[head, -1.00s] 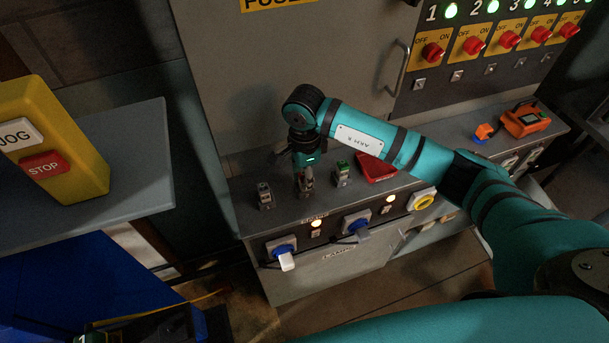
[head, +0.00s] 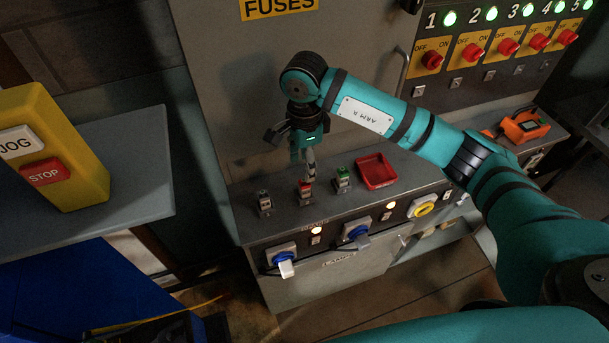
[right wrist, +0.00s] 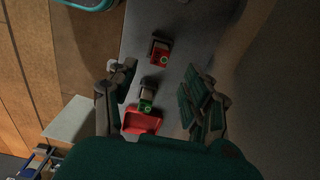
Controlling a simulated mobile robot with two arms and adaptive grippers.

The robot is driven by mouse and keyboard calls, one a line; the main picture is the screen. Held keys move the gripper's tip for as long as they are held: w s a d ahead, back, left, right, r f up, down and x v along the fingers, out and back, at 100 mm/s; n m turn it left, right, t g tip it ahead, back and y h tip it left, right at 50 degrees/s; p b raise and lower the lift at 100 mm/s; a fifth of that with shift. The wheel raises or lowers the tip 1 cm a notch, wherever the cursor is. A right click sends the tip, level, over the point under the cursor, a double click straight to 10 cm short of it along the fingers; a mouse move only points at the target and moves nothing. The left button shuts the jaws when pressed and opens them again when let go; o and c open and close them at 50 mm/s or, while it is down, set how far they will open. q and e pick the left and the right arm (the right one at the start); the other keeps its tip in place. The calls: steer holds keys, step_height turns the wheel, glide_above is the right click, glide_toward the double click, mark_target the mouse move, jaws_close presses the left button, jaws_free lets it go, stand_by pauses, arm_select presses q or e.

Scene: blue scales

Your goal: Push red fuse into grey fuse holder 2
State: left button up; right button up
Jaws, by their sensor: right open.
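A red fuse (head: 305,186) sits in the middle grey fuse holder (head: 306,198) on the grey ledge; I cannot tell how deep it sits. It also shows in the right wrist view (right wrist: 160,56). The left holder (head: 264,204) shows no coloured fuse. The right holder (head: 343,184) carries a green fuse (head: 342,172), which also shows in the right wrist view (right wrist: 146,104). My right gripper (head: 308,170) is above the middle holder, pointing down. Its fingers (right wrist: 163,88) are apart with nothing held between them. My left gripper is out of view.
A red tray (head: 376,160) lies right of the green fuse. Blue-based switches (head: 282,252) with lit lamps line the ledge's front face. The cabinet panel (head: 300,60) rises behind. A yellow JOG/STOP box (head: 50,140) stands at left. An orange device (head: 525,127) lies farther right.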

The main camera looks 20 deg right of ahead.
step_height(320, 180, up, 4)
stand_by(0.9)
